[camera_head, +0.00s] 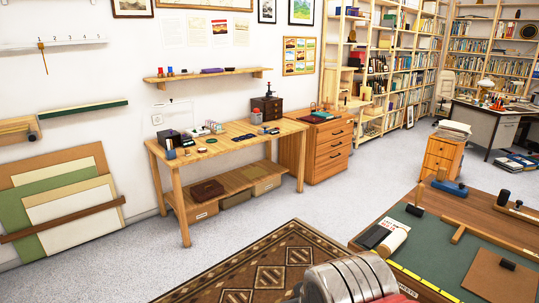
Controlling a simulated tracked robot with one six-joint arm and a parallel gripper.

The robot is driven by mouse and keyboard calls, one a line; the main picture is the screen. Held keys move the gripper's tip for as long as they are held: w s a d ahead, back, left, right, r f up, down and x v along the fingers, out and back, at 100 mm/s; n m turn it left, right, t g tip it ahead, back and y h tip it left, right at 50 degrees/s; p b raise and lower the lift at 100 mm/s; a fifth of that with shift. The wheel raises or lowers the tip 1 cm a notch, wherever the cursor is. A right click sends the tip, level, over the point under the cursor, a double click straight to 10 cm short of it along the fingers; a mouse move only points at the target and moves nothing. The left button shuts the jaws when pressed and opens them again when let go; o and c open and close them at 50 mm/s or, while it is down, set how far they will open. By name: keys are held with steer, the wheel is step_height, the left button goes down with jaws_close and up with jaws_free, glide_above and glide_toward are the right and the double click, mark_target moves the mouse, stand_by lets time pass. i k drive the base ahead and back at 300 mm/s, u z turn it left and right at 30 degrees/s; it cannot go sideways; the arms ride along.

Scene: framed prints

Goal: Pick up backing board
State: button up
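A flat brown board (499,275) lies on the green mat of the workbench at the lower right, with a small dark object on it; it looks like a backing board. Several large boards, brown, green and cream (68,200), lean against the wall at the far left behind a dark wooden rail. I cannot tell for sure which one is the backing board. A grey ribbed part with red beside it, probably my arm, shows at the bottom centre, apart from the boards. No gripper fingers show.
The workbench (393,248) holds a roll, dark blocks, a wooden T-shaped tool and a yellow ruler strip. A wooden table (228,143) with small items stands by the wall, beside a drawer cabinet (328,152). A patterned rug (262,265) lies in front; grey floor between is clear.

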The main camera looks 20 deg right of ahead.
mark_target(495, 278)
steer(key=z, duration=0.35)
steer(key=i, duration=0.6)
steer(key=z, duration=0.85)
steer(key=i, duration=0.65)
steer(key=z, duration=0.4)
